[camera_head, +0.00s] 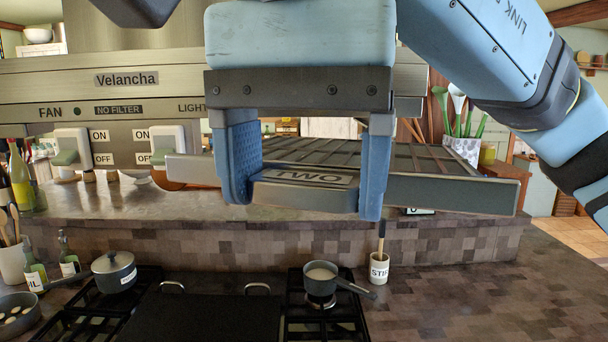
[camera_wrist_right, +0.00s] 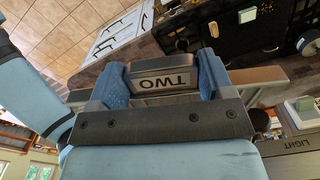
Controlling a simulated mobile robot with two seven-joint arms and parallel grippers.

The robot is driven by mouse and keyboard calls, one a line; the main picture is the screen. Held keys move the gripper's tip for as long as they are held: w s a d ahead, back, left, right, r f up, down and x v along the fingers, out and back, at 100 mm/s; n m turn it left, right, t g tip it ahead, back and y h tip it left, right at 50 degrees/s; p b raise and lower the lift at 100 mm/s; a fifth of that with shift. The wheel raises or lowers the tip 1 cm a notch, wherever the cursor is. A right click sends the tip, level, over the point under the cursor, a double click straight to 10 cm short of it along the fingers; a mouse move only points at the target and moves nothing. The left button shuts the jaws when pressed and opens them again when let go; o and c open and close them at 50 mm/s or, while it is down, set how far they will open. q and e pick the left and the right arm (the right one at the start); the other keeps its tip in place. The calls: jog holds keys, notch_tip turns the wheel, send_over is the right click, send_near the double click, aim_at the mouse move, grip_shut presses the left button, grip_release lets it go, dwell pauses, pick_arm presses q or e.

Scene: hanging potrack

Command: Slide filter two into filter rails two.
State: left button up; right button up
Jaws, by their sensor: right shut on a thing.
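Filter two (camera_head: 440,192) is a flat metal grille panel with a front handle labelled TWO. My right gripper (camera_head: 305,190) is shut on that handle, with one blue finger on each side, and holds the filter roughly level in front of the hood. The right wrist view also shows the gripper (camera_wrist_right: 163,80) around the handle of the filter (camera_wrist_right: 165,79). The range hood (camera_head: 60,88) is behind, marked Velancha, FAN, NO FILTER and LIGHT. Filter rails two cannot be made out; my gripper and the filter cover part of the hood.
Two switches, one at the left (camera_head: 70,147) and one beside it (camera_head: 167,143), are on the hood front. Below are a stove with a lidded pot (camera_head: 113,272) and a saucepan (camera_head: 320,277). A utensil cup (camera_head: 379,269) stands right of the stove. The right counter is clear.

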aim_at(316, 150)
jog(key=shift+r, duration=0.2)
dwell(0.3)
jog(key=shift+w+d+n+p, duration=0.2)
jog(key=shift+w+n+p, duration=0.1)
jog(key=shift+n+p, duration=0.3)
jog(key=shift+w+d+f+n+p, duration=0.1)
jog(key=shift+w+d+n+p, duration=0.15)
jog(key=shift+n, duration=0.35)
jog(key=shift+w+d+n+p, duration=0.15)
jog(key=shift+w+n+p, duration=0.15)
jog(key=shift+n, duration=0.3)
jog(key=shift+t, duration=0.3)
jog(key=shift+w, duration=0.1)
jog(key=shift+w+d+p, duration=0.1)
jog(key=shift+w+p, duration=0.3)
jog(key=shift+w, duration=1.8)
jog(key=shift+w, duration=0.3)
